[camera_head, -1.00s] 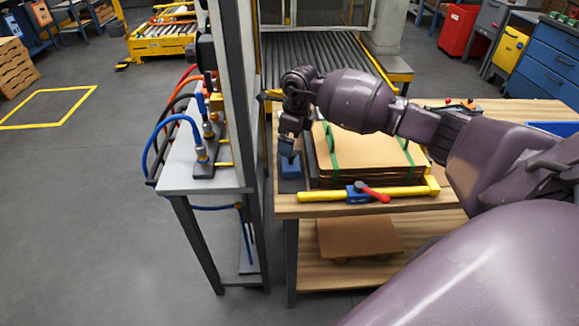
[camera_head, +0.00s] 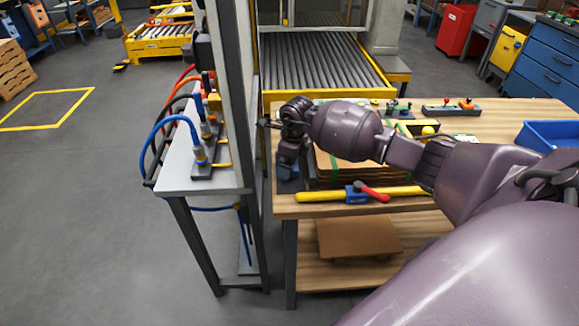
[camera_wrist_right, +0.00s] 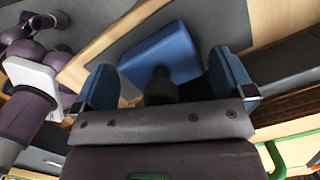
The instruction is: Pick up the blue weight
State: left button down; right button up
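The blue weight (camera_wrist_right: 172,52) is a blue block with a black knob (camera_wrist_right: 160,86) on top. In the right wrist view it lies just beyond and between the two blue-padded fingers of my right gripper (camera_wrist_right: 164,72). The fingers are spread, one on each side of the knob, and a gap shows between them and it. In the head view my right gripper (camera_head: 287,165) points down at the table's near left corner and hides most of the weight. My left gripper is not in view.
A stack of brown sheets (camera_head: 345,175) stands right of the gripper on the wooden table (camera_head: 500,118). A yellow bar (camera_head: 320,196) with a red-handled blue clamp (camera_head: 357,191) runs along its front. A metal post (camera_head: 238,110) stands close on the left; a roller conveyor (camera_head: 320,62) lies behind.

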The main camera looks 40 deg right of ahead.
jog(key=c, duration=1)
jog(key=shift+r, duration=0.1)
jog(key=shift+c, duration=0.6)
jog(key=shift+w+r, duration=0.1)
